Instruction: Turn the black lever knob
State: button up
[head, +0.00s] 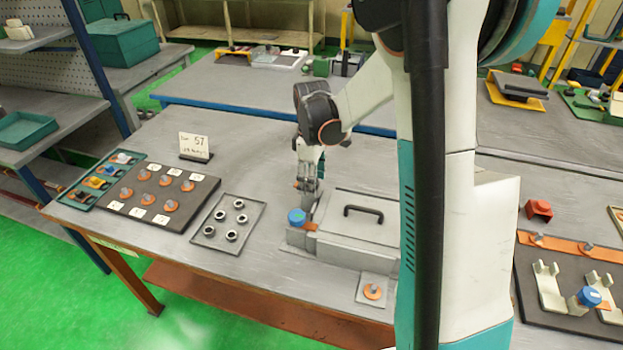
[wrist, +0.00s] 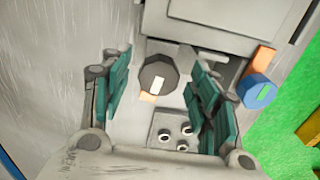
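A black eight-sided knob (wrist: 150,84) with a pale stripe shows in the wrist view, with a small orange piece at its lower edge. My gripper (wrist: 158,78) is open, with a green-padded finger on each side of the knob. A gap shows between the knob and each finger, and nothing is gripped. In the head view my gripper (head: 309,184) points down at the left side of the grey box (head: 350,240). The black knob cannot be made out there. A blue knob (head: 297,216) stands on an orange strip beside the gripper; it also shows in the wrist view (wrist: 262,92).
A grey tray with several metal rings (head: 212,240) and a black board with orange-based knobs (head: 140,208) lie to the left. A sign (head: 195,147) stands behind them. The box has a black handle (head: 363,211). The back left tabletop is mostly clear.

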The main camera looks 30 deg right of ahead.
notch_tip(320, 180, up, 12)
dwell(0.6)
jog(key=shift+a, duration=0.1)
